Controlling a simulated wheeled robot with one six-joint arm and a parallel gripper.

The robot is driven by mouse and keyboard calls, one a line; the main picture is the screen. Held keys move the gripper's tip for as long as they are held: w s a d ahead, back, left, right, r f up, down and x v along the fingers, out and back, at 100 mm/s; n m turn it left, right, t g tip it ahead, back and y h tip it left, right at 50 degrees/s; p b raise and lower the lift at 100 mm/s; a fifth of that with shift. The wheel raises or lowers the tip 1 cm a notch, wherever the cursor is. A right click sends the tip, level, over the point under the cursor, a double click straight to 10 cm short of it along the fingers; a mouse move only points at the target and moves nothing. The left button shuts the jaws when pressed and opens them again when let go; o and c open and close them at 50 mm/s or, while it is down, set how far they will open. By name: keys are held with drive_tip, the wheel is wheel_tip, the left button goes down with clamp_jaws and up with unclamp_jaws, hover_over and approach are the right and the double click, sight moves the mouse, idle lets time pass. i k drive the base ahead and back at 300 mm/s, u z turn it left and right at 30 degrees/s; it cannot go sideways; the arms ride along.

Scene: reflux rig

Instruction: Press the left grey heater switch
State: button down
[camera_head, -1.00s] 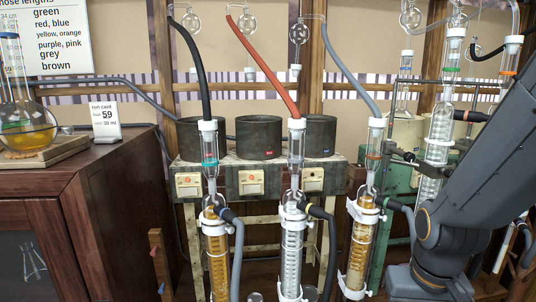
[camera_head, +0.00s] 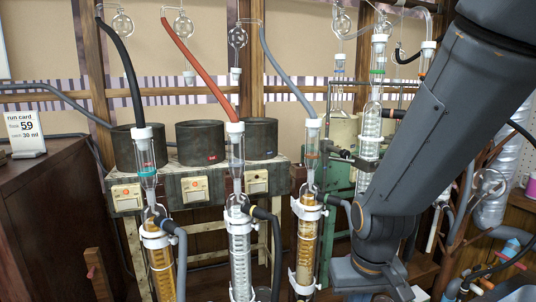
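Three dark grey round heaters stand in a row on a pale, worn bench: the left heater (camera_head: 124,150), the middle heater (camera_head: 199,143) and the right heater (camera_head: 260,136). Below them on the bench front are cream switch plates: the left switch plate (camera_head: 126,198), the middle switch plate (camera_head: 195,189) and the right switch plate (camera_head: 256,182). My dark arm comes down at the right, well apart from the switches. My gripper's fingers do not show.
Glass condensers, the left amber one (camera_head: 159,262), the clear one (camera_head: 240,262) and the right amber one (camera_head: 306,250), stand before the bench. Black, red and grey hoses rise from them. A wooden cabinet (camera_head: 40,225) is at the left, with a run card (camera_head: 26,134) on top.

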sight(122, 204)
drive_tip(key=u, duration=3.4)
drive_tip(key=i, duration=1.15)
drive_tip(key=z, duration=0.4)
